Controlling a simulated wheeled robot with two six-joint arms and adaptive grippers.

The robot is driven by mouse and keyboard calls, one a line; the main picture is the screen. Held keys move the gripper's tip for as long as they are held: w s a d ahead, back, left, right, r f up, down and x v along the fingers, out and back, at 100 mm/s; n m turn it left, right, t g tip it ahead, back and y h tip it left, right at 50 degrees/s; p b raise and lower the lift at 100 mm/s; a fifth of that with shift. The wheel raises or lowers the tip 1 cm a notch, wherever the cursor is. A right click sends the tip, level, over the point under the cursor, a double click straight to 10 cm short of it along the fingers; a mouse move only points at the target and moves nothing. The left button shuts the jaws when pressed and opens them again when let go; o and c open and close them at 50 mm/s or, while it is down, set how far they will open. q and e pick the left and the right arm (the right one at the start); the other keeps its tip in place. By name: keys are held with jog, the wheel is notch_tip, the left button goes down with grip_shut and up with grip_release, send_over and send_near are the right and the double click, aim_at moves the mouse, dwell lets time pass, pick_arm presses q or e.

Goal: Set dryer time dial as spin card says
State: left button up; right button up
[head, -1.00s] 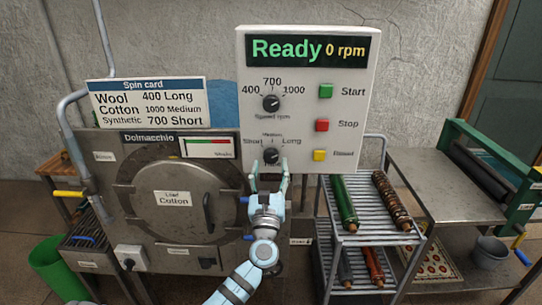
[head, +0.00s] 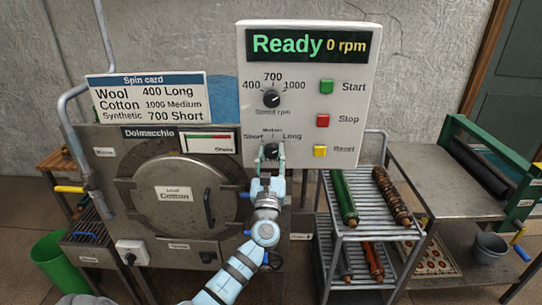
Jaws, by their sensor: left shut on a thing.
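The time dial (head: 271,150) is a black knob low on the white control panel (head: 304,55), with Short at its left, Medium above and Long at its right. My left gripper (head: 271,157) is shut on this dial from below; its fingers hide part of the knob, so I cannot tell its setting. The speed dial (head: 271,99) above is marked 400, 700 and 1000. The spin card (head: 150,99) reads Wool 400 Long, Cotton 1000 Medium, Synthetic 700 Short. The load label (head: 174,194) on the dryer door reads Cotton. My right gripper is not in view.
The display (head: 314,45) reads Ready 0 rpm. Green Start (head: 326,87), red Stop (head: 323,120) and yellow Reset (head: 320,151) buttons sit right of the dials. A metal rack (head: 371,235) with rolled rugs stands close to the right of my left arm.

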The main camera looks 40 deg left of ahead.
pick_arm(q)
jog(key=n+y+b, duration=0.1)
jog(key=n, duration=0.1)
jog(key=n+g+b, duration=0.1)
jog(key=n, duration=0.1)
jog(key=shift+f+y+b, duration=0.2)
jog(key=shift+y+b, duration=0.15)
jog(key=shift+y, duration=0.05)
jog(key=n+g+y+b, duration=0.1)
jog(key=n+g, duration=0.1)
jog(key=n, duration=0.2)
jog(key=shift+w+d+b, duration=0.1)
jog(key=shift+b, duration=0.3)
jog(key=n+g+y+b, duration=0.1)
jog(key=n, duration=0.3)
jog(key=shift+r+g, duration=0.1)
jog(key=shift+g, duration=0.3)
jog(key=shift+r+n+g+b, duration=0.1)
jog(key=shift+n+g+b, duration=0.6)
jog(key=shift+n, duration=1.4)
jog(key=shift+n+g, duration=0.3)
jog(key=o, duration=1.1)
jog(key=shift+o, duration=0.2)
